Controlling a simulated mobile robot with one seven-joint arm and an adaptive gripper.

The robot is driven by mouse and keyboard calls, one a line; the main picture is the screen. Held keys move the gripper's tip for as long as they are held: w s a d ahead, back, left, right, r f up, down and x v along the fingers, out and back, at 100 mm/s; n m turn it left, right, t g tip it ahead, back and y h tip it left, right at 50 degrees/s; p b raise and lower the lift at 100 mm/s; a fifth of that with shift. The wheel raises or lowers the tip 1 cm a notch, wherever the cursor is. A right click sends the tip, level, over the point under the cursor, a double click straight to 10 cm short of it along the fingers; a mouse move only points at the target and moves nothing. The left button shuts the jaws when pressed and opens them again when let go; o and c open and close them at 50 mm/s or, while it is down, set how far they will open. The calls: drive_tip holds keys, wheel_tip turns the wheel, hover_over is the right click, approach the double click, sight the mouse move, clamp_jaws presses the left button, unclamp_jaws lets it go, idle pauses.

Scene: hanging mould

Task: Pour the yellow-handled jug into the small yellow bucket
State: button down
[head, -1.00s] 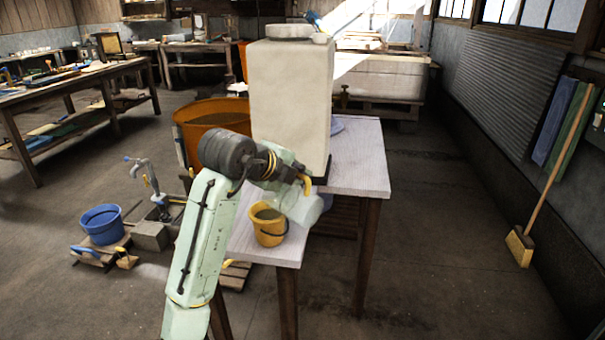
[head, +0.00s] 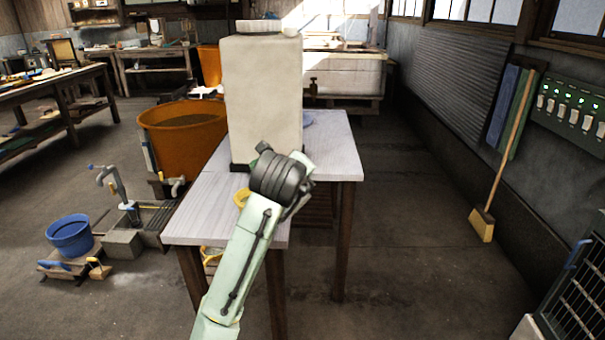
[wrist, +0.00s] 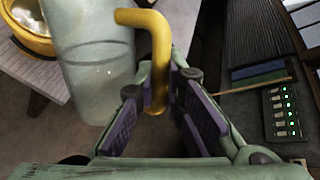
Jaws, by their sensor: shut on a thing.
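The yellow-handled jug (wrist: 92,65) is translucent with a thick yellow handle (wrist: 158,50). My gripper (wrist: 160,92) is shut on the handle in the wrist view, with a purple-padded finger on each side. In the head view only a bit of the bucket (head: 240,198) shows beside my arm. My wrist hides the jug and the fingers there. I cannot tell the jug's exact tilt or its contents.
A tall pale block (head: 262,95) stands on the white table (head: 335,150) just beyond my wrist. A large orange tub (head: 180,138) is to its left. A blue bucket (head: 70,237) is on the floor at left. A broom (head: 482,225) leans at the right wall; the floor between is clear.

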drive_tip(key=shift+s+d+f+m+t+y+b, duration=0.15)
drive_tip(key=shift+d+f+m+t+y+b, duration=0.3)
drive_tip(key=shift+b, duration=1.2)
drive_tip(key=m+b, duration=0.1)
drive_tip(key=b, duration=0.1)
drive_tip(key=m+t+y+b, duration=0.1)
drive_tip(key=b, duration=0.1)
drive_tip(key=d+m+t+y+b, duration=0.1)
drive_tip(key=b, duration=0.2)
drive_tip(key=shift+s+f+m+t, duration=0.25)
drive_tip(key=shift+s, duration=0.15)
drive_tip(key=shift+s+d+r+m+t+y+b, duration=0.1)
drive_tip(key=shift+d+m+t+b, duration=0.15)
drive_tip(key=shift+m+b, duration=0.45)
drive_tip(key=shift+s+d+f+m+t+y+b, duration=0.15)
drive_tip(key=shift+m+t+b, duration=0.2)
drive_tip(key=shift+b, duration=0.6)
drive_tip(key=shift+d+r+m+t+y+b, duration=0.1)
drive_tip(key=shift+d+r+m+t+b, duration=0.25)
drive_tip(key=shift+b, duration=0.5)
drive_tip(key=shift+a+f, duration=0.1)
drive_tip(key=shift+f, duration=0.05)
